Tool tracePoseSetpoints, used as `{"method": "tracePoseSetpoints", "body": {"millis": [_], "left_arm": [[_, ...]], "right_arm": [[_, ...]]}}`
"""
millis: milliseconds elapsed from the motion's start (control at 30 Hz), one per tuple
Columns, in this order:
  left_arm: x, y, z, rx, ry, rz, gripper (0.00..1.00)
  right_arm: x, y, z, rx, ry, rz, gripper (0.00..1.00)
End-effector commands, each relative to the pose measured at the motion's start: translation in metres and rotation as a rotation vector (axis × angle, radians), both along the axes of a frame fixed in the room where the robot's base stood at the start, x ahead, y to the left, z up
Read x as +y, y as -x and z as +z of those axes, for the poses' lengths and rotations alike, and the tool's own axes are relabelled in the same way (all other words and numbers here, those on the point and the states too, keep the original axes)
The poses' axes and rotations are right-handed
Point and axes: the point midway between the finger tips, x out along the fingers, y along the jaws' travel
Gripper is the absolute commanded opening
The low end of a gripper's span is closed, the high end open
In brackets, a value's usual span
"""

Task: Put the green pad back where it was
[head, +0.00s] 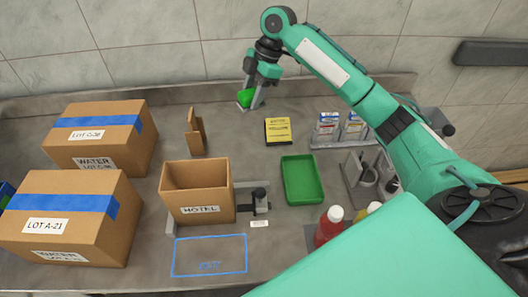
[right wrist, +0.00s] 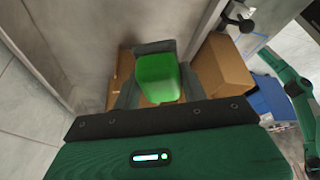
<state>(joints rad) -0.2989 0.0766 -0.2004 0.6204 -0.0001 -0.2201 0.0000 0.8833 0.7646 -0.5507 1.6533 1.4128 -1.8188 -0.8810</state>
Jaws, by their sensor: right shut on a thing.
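The green pad (head: 245,97) is a small bright green block held up near the back wall in the head view. My right gripper (head: 251,101) is shut on it, above the back of the counter. In the right wrist view the green pad (right wrist: 158,77) sits between the fingers of my right gripper (right wrist: 150,80). A shallow green tray (head: 302,181) lies on the counter to the right of the middle, and it looks empty. My left gripper is not in view.
An open HOTEL box (head: 197,192) stands mid-counter, with large cartons (head: 75,215) to its left. A brown wooden stand (head: 196,135), a yellow notepad (head: 278,130), small cartons (head: 327,128) and a red bottle (head: 328,226) stand around. A blue outlined rectangle (head: 209,237) at the front is empty.

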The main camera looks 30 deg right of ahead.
Motion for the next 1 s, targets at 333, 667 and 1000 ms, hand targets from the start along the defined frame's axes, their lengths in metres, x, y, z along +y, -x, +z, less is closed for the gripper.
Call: {"method": "tracePoseSetpoints", "body": {"millis": [333, 667, 1000], "left_arm": [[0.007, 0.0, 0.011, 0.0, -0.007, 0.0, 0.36], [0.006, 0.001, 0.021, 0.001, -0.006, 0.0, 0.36], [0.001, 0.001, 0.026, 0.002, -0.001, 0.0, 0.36]], "right_arm": [[-0.001, 0.001, -0.077, 0.007, 0.0, -0.002, 0.22], [0.0, 0.001, -0.147, 0.003, -0.001, -0.002, 0.22], [-0.001, 0.001, -0.18, 0.004, 0.0, -0.003, 0.22]]}}
